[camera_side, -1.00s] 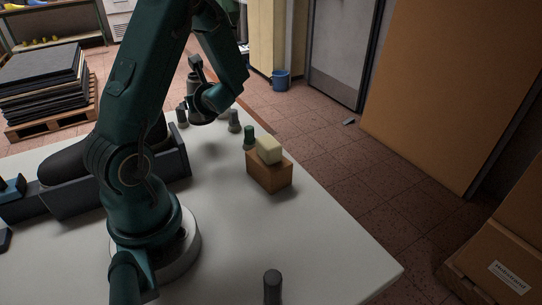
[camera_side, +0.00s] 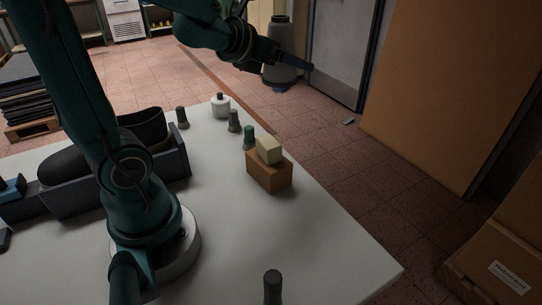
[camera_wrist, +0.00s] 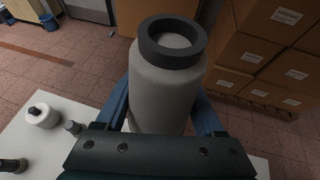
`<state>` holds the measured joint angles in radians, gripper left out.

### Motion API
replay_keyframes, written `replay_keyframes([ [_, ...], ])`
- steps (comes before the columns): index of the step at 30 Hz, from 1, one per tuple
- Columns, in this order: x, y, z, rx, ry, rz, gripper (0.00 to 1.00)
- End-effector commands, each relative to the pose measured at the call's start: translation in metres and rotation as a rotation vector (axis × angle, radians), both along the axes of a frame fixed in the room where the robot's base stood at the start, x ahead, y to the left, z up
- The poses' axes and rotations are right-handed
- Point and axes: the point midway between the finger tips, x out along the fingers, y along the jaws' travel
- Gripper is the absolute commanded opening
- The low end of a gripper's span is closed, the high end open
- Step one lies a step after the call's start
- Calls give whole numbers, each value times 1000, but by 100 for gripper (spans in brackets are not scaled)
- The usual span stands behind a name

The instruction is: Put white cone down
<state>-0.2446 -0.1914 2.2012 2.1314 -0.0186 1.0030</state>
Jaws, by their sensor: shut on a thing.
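The white cone (camera_side: 280,75) looks pale grey here, with a dark ring around its narrower top. It is upright in my gripper (camera_side: 296,60), high above and beyond the table's far right edge in the side view. The wrist view shows the cone (camera_wrist: 162,92) between my two blue fingers (camera_wrist: 163,112), which are shut on it. Its base is hidden below the gripper in the wrist view. The white table (camera_side: 285,225) is apart from the cone.
A white pot (camera_side: 220,106) with a dark cap stands near the table's far edge, beside small dark, grey and green cones (camera_side: 249,138). A brown block (camera_side: 268,174) bears a pale yellow block (camera_side: 268,149). Another dark cone (camera_side: 272,286) stands in front. The table's right front is clear.

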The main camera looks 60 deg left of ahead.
Motion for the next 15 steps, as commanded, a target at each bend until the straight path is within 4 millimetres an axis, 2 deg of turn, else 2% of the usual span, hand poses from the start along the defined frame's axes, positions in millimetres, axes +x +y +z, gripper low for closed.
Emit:
replay_keyframes([
  [1, -2, -14, 10, 4, -9, -75, 1],
  [3, -8, -34, 19, 6, -6, -179, 1],
  [9, -29, -81, 36, 14, 0, -430, 1],
  [12, -39, -99, 42, 19, -5, -535, 1],
  [15, -43, -109, 39, 14, 7, -631, 1],
])
